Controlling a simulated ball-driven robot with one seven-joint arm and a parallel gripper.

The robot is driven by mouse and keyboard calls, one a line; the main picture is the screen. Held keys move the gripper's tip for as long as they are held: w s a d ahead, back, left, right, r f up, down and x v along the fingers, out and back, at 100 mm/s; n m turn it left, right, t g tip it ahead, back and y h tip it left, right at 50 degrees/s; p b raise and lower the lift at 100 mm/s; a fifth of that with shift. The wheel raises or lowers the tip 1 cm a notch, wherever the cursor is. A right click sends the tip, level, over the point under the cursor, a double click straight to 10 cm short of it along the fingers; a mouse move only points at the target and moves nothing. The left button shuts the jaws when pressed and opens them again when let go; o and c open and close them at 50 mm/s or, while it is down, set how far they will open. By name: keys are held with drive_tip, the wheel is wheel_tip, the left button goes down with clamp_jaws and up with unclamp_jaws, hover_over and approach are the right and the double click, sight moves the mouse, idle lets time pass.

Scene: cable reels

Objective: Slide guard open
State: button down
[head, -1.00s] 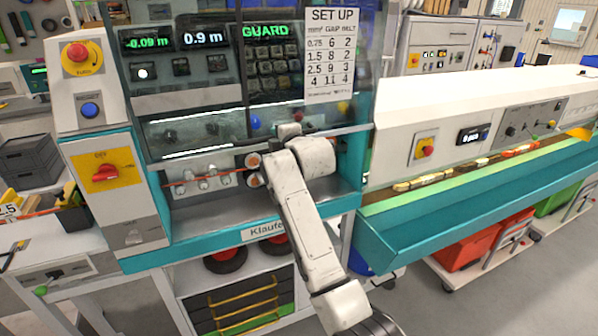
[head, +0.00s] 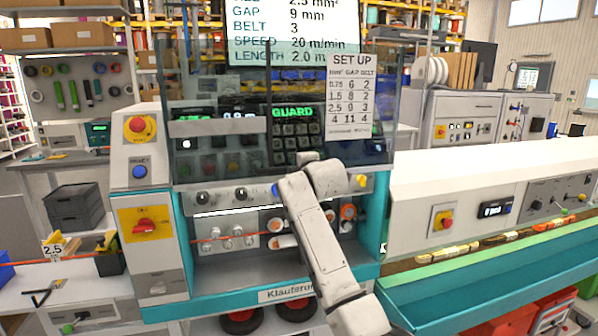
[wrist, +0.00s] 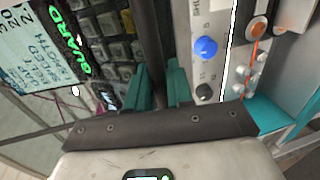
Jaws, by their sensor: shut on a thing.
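The guard (head: 225,148) is a clear, tinted pane on the front of the cable machine. In the head view its top stands above the control housing, and the knobs and rollers show below its lower edge. My gripper (wrist: 159,88) has its teal fingers closed on a dark bar (wrist: 152,45) in the wrist view, which looks like the guard's handle. In the head view my arm hides the fingertips and the grip. The green word GUARD (head: 292,112) shows on the machine's display behind the pane.
A row of knobs and rollers (head: 275,224) with an orange cable lies below the guard. A red stop button (head: 138,125) and a red switch (head: 144,226) are at left. A long teal trough (head: 480,285) runs off to the right.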

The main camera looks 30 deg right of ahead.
drive_tip(key=c, duration=1.1)
unclamp_jaws()
drive_tip(key=shift+c, duration=0.2)
drive_tip(key=b+v, duration=0.2)
drive_tip(key=v, duration=0.8)
drive_tip(key=shift+s+b, duration=0.3)
drive_tip(key=shift+s, duration=0.1)
drive_tip(key=shift+a, duration=0.15)
drive_tip(key=s+a+f+m+g+y, duration=0.15)
drive_tip(key=s+f, duration=0.35)
drive_tip(key=f, duration=0.5)
drive_tip(key=s+a+f+m+g, duration=0.3)
drive_tip(key=s+f, duration=0.3)
drive_tip(key=f, duration=0.5)
drive_tip(key=s+a+f+m+g+y, duration=0.1)
drive_tip(key=s+a+f+m+g, duration=0.3)
drive_tip(key=f, duration=0.6)
drive_tip(key=s+a+f+m+g, duration=0.1)
drive_tip(key=s+f, duration=0.4)
drive_tip(key=s, duration=0.6)
drive_tip(key=s+a+f+m+g+y, duration=0.1)
drive_tip(key=s+f, duration=0.4)
drive_tip(key=s, duration=0.6)
drive_tip(key=s+a+f+m+g, duration=0.1)
drive_tip(key=s+f+m+g, duration=0.2)
drive_tip(key=s, duration=0.8)
wheel_tip(320, 180, down, 2)
drive_tip(key=shift+s+a+f+m+g+y, duration=0.1)
drive_tip(key=shift+s+a+m+g+y, duration=0.2)
drive_tip(key=shift+m, duration=0.65)
